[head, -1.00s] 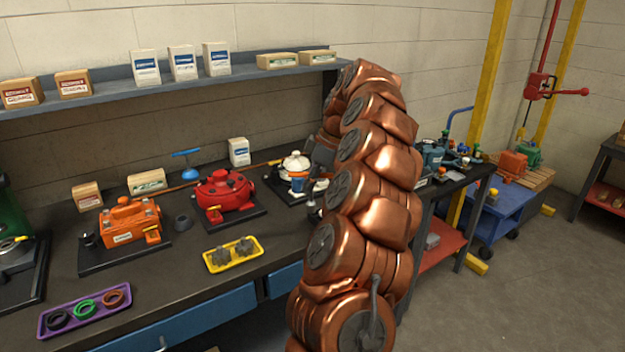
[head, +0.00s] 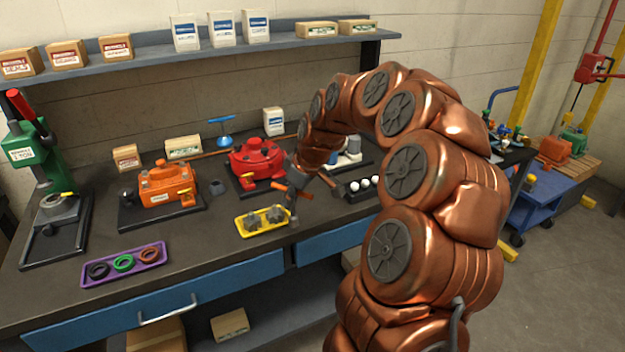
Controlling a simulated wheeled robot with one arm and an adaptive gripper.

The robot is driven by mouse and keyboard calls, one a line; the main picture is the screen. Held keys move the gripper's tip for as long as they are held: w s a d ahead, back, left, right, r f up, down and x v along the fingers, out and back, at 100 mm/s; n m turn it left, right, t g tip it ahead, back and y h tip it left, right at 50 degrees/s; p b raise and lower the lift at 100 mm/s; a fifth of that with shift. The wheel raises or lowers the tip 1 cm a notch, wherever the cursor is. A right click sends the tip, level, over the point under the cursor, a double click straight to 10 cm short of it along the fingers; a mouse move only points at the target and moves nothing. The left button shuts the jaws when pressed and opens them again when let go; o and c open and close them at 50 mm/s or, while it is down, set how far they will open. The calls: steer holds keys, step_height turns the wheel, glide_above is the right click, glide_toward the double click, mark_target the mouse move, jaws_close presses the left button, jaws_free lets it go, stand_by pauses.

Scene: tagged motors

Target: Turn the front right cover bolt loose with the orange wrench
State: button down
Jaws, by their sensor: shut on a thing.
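My gripper (head: 293,198) hangs over the bench at the right of the red motor (head: 257,160), just above the right end of the yellow tray. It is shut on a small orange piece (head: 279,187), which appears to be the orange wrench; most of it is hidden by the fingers. The red motor stands on a dark base plate, with several dark spots on its cover. An orange motor (head: 165,188) stands on its own plate to the left. A pale motor (head: 350,152) is partly hidden behind my arm. The cover bolts are too small to tell apart.
The yellow tray (head: 241,228) holds grey parts. A purple tray (head: 88,278) holds three rings. A green press (head: 30,160) stands at the far left. A dark tray with white balls (head: 364,184) lies right of my gripper. The bench front between the trays is clear.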

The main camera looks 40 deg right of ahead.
steer(key=w+a+f+m, duration=0.1)
steer(key=a+f, duration=0.3)
steer(key=a, duration=0.3)
steer(key=w+a+f+m+h, duration=0.1)
steer(key=a+f+m, duration=0.1)
steer(key=a+f, duration=0.2)
steer(key=w+a+f+m, duration=0.1)
steer(key=a+f, duration=0.3)
steer(key=a, duration=0.5)
steer(key=shift+w+a+m+h, duration=0.35)
steer(key=shift+m+h, duration=0.05)
steer(key=shift+d+r, duration=0.1)
